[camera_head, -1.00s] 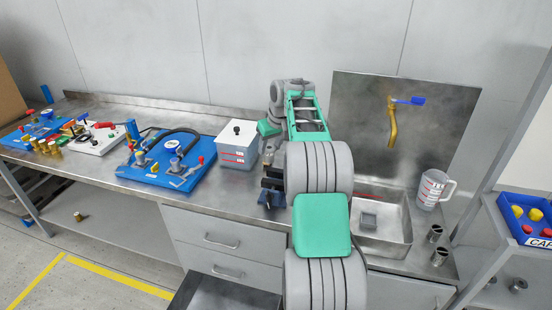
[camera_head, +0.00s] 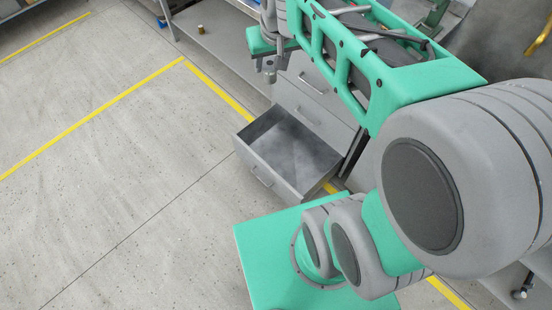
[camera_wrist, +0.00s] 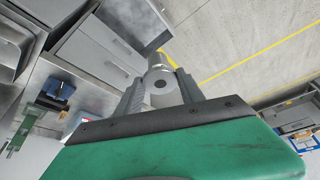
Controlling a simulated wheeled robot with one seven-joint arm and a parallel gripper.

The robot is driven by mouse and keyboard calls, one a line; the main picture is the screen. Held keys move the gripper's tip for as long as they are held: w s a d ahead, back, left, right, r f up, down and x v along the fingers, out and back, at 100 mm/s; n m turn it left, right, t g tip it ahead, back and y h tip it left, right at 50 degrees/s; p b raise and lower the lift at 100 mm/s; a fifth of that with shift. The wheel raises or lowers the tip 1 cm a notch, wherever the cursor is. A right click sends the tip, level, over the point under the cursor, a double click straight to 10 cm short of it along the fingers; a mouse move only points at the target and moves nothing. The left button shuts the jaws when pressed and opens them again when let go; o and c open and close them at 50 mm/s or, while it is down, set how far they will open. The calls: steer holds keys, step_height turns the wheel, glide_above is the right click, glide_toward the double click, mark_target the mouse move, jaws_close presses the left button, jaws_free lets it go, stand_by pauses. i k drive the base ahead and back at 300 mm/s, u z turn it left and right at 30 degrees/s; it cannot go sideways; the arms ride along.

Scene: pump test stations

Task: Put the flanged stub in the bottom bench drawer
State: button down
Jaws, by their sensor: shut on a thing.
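In the head view my gripper (camera_head: 270,70) hangs in front of the bench, above and behind the open drawer. The bottom bench drawer (camera_head: 262,172) is pulled out and its visible floor is bare. The drawer also shows beyond the stub at the top of the wrist view (camera_wrist: 135,22).
Shut drawers with bar handles (camera_head: 312,84) are above the open one. A low shelf (camera_head: 215,35) lies to the left. My green base is close to the open drawer's front right. Floor left of the drawer is clear. A blue vise (camera_wrist: 57,88) sits on the bench.

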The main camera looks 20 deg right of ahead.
mark_target(283, 167)
steer(key=u, duration=1.65)
steer(key=i, duration=0.95)
steer(key=z, duration=0.55)
steer(key=i, duration=0.95)
steer(key=z, duration=0.65)
